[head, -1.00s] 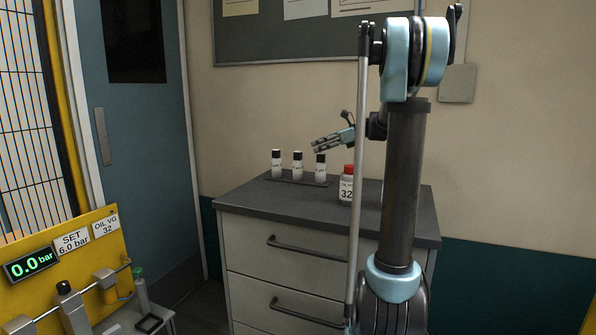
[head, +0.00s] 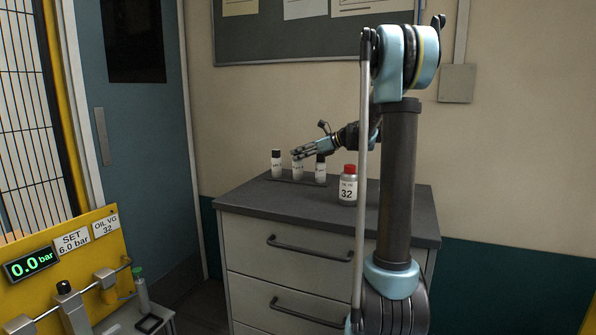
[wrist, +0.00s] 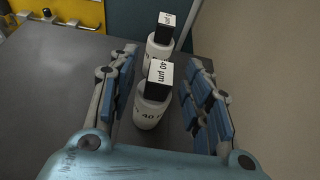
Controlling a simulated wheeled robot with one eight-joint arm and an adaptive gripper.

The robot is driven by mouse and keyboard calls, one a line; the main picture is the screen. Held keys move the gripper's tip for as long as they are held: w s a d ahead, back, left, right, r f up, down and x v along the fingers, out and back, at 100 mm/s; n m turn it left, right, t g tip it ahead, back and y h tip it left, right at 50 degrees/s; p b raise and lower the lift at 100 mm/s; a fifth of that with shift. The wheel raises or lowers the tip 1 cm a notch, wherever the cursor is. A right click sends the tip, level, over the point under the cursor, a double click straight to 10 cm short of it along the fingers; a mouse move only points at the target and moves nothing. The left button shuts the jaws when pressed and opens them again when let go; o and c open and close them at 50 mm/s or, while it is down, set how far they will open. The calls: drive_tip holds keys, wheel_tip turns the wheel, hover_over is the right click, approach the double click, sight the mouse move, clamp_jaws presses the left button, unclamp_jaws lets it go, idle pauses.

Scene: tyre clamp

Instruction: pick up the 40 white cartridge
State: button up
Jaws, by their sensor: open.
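The 40 white cartridge (wrist: 151,108) stands upright between my gripper's open fingers in the wrist view. Its black cap carries a white "40 µm" label. It is the middle one of three white cartridges in the head view, where its body (head: 298,173) shows below my fingers, which hide its top. My gripper (head: 298,154) is open and reaches around it from the right, with a finger on each side. In the wrist view the fingers of my gripper (wrist: 162,95) appear apart from the cartridge.
Another cartridge (head: 276,163) stands to the left and one (head: 320,169) to the right, all on a dark strip on the grey cabinet top (head: 250,205). A red-capped oil bottle (head: 348,186) marked 32 stands nearer the front. The cabinet top's left front is clear.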

drive_tip(key=shift+c, duration=0.6)
clamp_jaws()
